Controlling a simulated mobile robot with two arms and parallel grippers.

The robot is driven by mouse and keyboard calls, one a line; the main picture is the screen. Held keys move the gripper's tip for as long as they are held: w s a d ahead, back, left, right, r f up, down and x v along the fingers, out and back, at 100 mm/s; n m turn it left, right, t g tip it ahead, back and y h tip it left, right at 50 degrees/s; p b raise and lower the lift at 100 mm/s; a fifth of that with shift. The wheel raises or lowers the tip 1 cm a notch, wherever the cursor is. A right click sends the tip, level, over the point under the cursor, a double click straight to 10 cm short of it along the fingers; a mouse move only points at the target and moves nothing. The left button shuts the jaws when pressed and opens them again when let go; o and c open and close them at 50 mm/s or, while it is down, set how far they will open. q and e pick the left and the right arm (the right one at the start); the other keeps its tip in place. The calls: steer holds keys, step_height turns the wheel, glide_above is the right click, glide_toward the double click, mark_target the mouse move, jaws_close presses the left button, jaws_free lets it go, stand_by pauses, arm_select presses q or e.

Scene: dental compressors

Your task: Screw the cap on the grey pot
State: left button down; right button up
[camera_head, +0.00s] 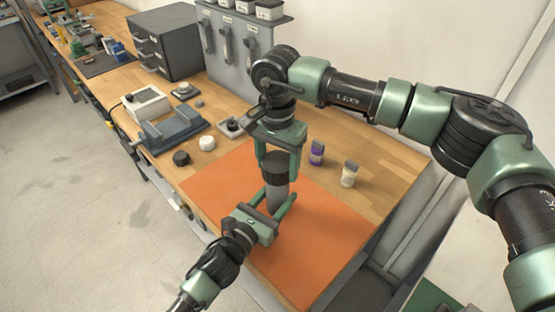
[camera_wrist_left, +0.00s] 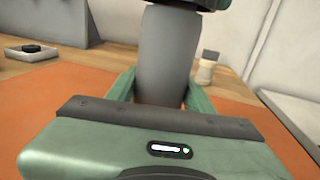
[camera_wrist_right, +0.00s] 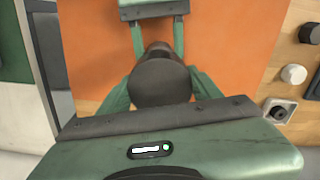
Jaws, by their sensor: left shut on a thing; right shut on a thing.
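The grey pot (camera_head: 278,198) stands upright over the orange mat. My left gripper (camera_head: 276,205) is shut on its body from the near side. The pot also shows in the left wrist view (camera_wrist_left: 165,60), between the green fingers. A black cap (camera_head: 274,160) sits at the top of the pot, in line with it. My right gripper (camera_head: 278,168) points down and is shut on this cap. In the right wrist view the round cap top (camera_wrist_right: 160,82) is between the fingers and hides most of the pot. I cannot tell whether the threads are engaged.
The orange mat (camera_head: 325,225) is otherwise clear. Behind it stand a purple bottle (camera_head: 317,155) and a white bottle (camera_head: 349,176). A loose black cap (camera_head: 181,158), a white cap (camera_head: 207,143), a small tray (camera_head: 231,127) and a grey vise (camera_head: 172,132) lie to the left.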

steer(key=shift+f, duration=0.2)
steer(key=shift+f, duration=0.55)
stand_by(0.5)
